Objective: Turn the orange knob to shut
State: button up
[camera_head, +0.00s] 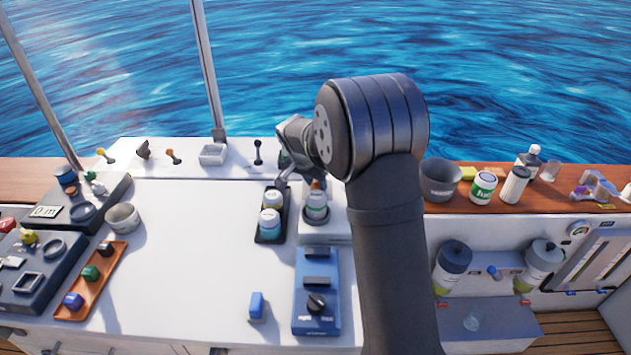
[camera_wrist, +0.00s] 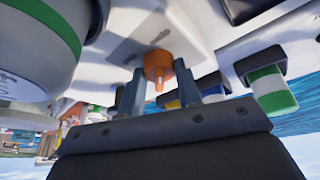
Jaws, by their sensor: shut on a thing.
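The orange knob (camera_wrist: 158,62) shows in the upper middle of the wrist view, on a pale panel with a grey label plate beside it. It has a pale mark on its side. My gripper (camera_wrist: 158,80) has one finger on each side of the knob and is shut on it. In the head view my gripper (camera_head: 284,178) is bent down at the far edge of the white console, partly behind my arm. I cannot make out the knob there, and I cannot read its setting.
In the head view, a bottle with an orange-brown top (camera_head: 317,203) and a dark tray of jars (camera_head: 258,238) stand close by my gripper. The white console top (camera_head: 180,260) is largely clear.

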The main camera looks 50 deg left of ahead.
jog(key=n+y, duration=0.1)
jog(key=n, duration=0.3)
jog(key=shift+w+d+n+g+y, duration=0.1)
jog(key=shift+d+n+g+y, duration=0.05)
jog(key=shift+n+g+y, duration=0.2)
jog(key=n+g+y, duration=0.1)
jog(key=n, duration=0.3)
jog(key=shift+w+d+n, duration=0.1)
jog(key=shift+n, duration=0.15)
jog(key=n+g, duration=0.1)
jog(key=n, duration=0.1)
jog(key=n+g+y, duration=0.1)
jog(key=n, duration=0.1)
jog(key=shift+w, duration=0.1)
jog(key=shift+n+g, duration=0.75)
jog(key=shift+n, duration=1.45)
jog(key=o, duration=1)
